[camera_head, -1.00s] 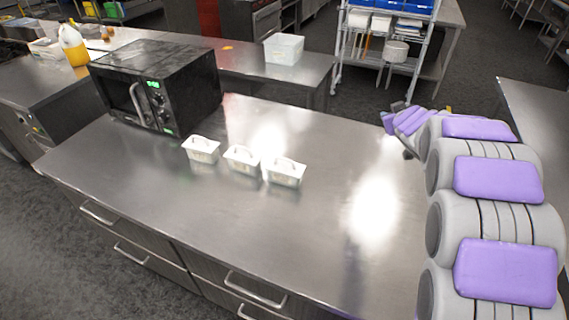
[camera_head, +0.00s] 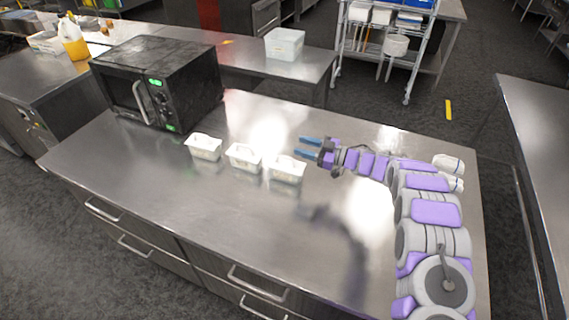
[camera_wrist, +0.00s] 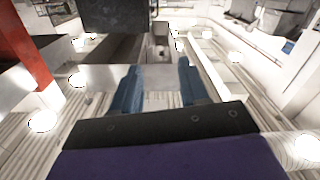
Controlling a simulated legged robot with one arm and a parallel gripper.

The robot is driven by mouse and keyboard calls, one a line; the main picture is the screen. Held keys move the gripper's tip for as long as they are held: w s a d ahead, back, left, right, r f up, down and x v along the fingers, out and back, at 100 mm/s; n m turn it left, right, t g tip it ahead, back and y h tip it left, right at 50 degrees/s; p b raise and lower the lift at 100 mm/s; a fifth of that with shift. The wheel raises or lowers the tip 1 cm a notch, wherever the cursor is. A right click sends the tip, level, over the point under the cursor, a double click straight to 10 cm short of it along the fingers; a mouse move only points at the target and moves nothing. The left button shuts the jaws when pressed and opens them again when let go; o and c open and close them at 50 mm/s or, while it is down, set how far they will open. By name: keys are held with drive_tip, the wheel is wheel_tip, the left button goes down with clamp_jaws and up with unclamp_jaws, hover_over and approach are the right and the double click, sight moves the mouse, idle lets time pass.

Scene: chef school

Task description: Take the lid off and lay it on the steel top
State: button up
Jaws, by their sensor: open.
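Three small white containers stand in a row on the steel top (camera_head: 190,205): a left one (camera_head: 203,147), a middle one (camera_head: 243,157) and a right one (camera_head: 287,169). My gripper (camera_head: 299,147), with blue fingers, is beside and slightly above the right container in the picture, pointing left. It is open and empty; its height above the top is unclear. In the wrist view the gripper (camera_wrist: 159,75) shows its two blue fingers apart; no container is recognisable there.
A black microwave (camera_head: 158,82) stands at the back left of the steel top. The top is clear in front of the containers. A wire shelf (camera_head: 385,40) stands beyond.

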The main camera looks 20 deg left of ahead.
sight(292, 160)
drive_tip(key=f, duration=0.2)
drive_tip(key=a+f+b, duration=0.1)
drive_tip(key=f, duration=0.4)
drive_tip(key=shift+a+f+b, duration=0.3)
drive_tip(key=shift+a+f, duration=0.1)
drive_tip(key=shift+w+a+b, duration=0.2)
drive_tip(key=shift+w+a, duration=0.05)
drive_tip(key=shift+a, duration=1.05)
drive_tip(key=shift+w+a+b, duration=0.2)
drive_tip(key=shift+a, duration=1.05)
drive_tip(key=shift+c, duration=0.2)
clamp_jaws()
